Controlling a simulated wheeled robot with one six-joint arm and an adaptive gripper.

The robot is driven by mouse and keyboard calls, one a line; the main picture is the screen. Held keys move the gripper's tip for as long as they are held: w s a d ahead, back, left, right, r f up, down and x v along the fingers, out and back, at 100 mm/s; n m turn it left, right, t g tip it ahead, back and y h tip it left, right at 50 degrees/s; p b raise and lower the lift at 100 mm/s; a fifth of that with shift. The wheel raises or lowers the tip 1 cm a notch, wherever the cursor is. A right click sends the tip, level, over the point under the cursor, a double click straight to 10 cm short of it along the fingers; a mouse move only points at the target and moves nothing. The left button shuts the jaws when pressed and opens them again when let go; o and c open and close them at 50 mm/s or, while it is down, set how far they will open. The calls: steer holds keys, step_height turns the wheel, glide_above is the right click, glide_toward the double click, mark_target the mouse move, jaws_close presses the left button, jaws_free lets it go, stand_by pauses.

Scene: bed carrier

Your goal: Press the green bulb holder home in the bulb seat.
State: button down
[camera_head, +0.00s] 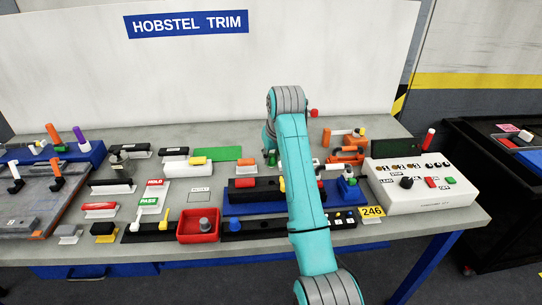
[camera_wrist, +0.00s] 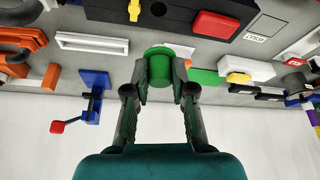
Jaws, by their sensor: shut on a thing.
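In the wrist view my gripper (camera_wrist: 160,74) is shut on the green bulb holder (camera_wrist: 158,54), whose round end shows between the two fingertips. In the head view my arm hides most of the gripper, and a small green piece shows just left of the arm. A black block (camera_wrist: 174,14) lies beyond the fingertips in the wrist view, with a red block (camera_wrist: 218,25) and a small yellow-and-white piece (camera_wrist: 134,10) on it. The bulb seat cannot be made out clearly, and I cannot tell whether the holder touches anything.
The blue tray (camera_head: 262,208) with black parts lies on the grey bench under my arm. A red bin (camera_head: 188,236) stands at its front left. A white control box (camera_head: 413,199) stands on the right. A white panel (camera_head: 230,75) rises behind the bench.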

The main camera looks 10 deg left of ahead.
mark_target(274, 166)
steer(key=shift+f, duration=2.85)
steer(key=shift+f, duration=0.85)
steer(key=shift+r, duration=0.45)
steer(key=shift+f, duration=0.6)
stand_by(1.0)
steer(key=c, duration=0.9)
jaws_free()
steer(key=shift+r, duration=0.1)
steer(key=v, duration=1.2)
steer(key=shift+d, duration=0.1)
